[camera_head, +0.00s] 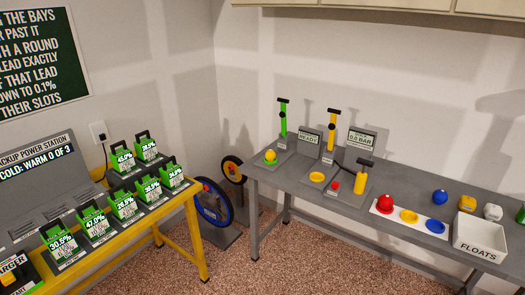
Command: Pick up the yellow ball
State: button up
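A small yellow ball (270,156) sits on the grey base of the green pump (283,118), near the left end of the grey workbench (405,181). A yellow ring or dish (317,177) lies further right, in front of the yellow pump (332,132); it looks flat and empty. My gripper is not in view.
A white panel (380,211) holds a red ball (386,202) and yellow and blue round spots. A yellow bench (190,215) with green battery packs stands left; carpet lies between.

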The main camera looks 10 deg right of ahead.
aim_at(270, 155)
jog(key=u, duration=0.4)
jog(key=i, duration=0.9)
jog(key=u, duration=0.5)
jog(key=i, duration=0.7)
